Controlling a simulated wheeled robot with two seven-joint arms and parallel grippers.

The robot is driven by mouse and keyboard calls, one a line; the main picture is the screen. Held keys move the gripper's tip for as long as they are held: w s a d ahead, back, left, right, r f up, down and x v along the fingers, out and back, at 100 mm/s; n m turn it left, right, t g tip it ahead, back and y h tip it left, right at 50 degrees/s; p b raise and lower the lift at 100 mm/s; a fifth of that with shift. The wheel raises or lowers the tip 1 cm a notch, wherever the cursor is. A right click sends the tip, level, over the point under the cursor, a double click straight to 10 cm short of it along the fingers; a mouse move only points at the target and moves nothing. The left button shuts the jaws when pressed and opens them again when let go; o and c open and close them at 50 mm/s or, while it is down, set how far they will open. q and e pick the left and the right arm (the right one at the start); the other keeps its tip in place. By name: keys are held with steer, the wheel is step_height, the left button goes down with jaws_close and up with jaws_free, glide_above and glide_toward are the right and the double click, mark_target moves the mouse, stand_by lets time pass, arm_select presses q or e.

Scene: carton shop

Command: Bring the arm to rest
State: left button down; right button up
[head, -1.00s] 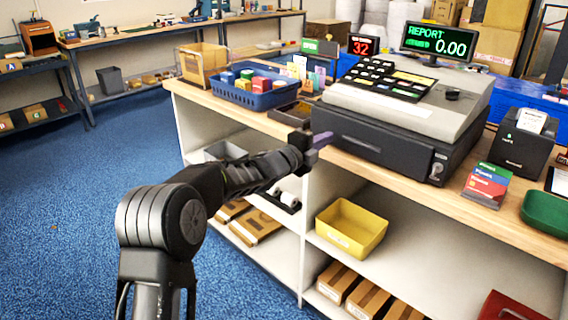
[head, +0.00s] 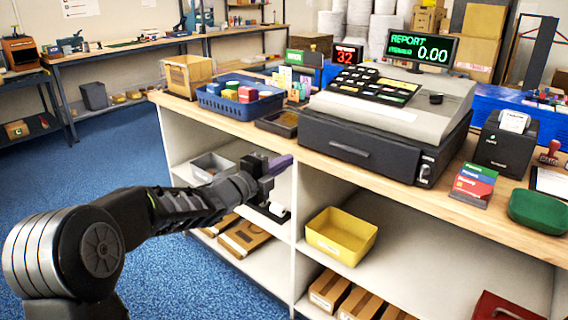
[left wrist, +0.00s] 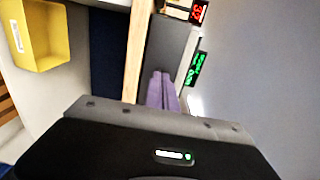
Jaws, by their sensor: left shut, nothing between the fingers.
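My left gripper (head: 280,163) is in front of the counter, just below the edge of its wooden top. Its purple fingers are together with nothing between them, and they also show in the left wrist view (left wrist: 162,92). My left arm comes in from the lower left of the head view and reaches toward the shelves. My right gripper is in neither view.
The counter (head: 402,192) carries a cash register (head: 390,110), a blue basket (head: 236,107) of small boxes and a black printer (head: 503,147). A yellow bin (head: 341,237) sits on the shelf below. Blue floor (head: 90,170) is open at left.

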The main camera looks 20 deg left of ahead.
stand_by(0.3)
arm_select(q)
steer(key=s+d+f+n+g+y+p, duration=0.1)
steer(key=s+d+f+n+g, duration=0.1)
steer(key=s+f+n, duration=0.5)
steer(key=d+f+n+g+y+p, duration=0.25)
steer(key=f+n, duration=0.25)
steer(key=f, duration=0.6)
steer(key=s+d+f+n+g+p, duration=0.15)
steer(key=s+f+n, duration=0.35)
steer(key=f, duration=0.5)
steer(key=s+d+f+n+g+p, duration=0.2)
steer(key=s+d+f+g, duration=0.1)
steer(key=s, duration=0.7)
steer(key=s+d+f+n+g+p, duration=0.2)
steer(key=s+d+f+g, duration=0.1)
steer(key=s, duration=0.7)
steer(key=s+d+f+n+g+p, duration=0.2)
steer(key=s+d+f+n+g, duration=0.1)
steer(key=s, duration=0.7)
step_height(320, 180, down, 2)
steer(key=d+g+h, duration=0.1)
steer(key=d, duration=0.1)
steer(key=shift+s+d+p, duration=0.3)
steer(key=shift+s+d, duration=0.05)
steer(key=shift+s, duration=0.05)
steer(key=c, duration=2.1)
jaws_free()
steer(key=shift+w+f, duration=0.1)
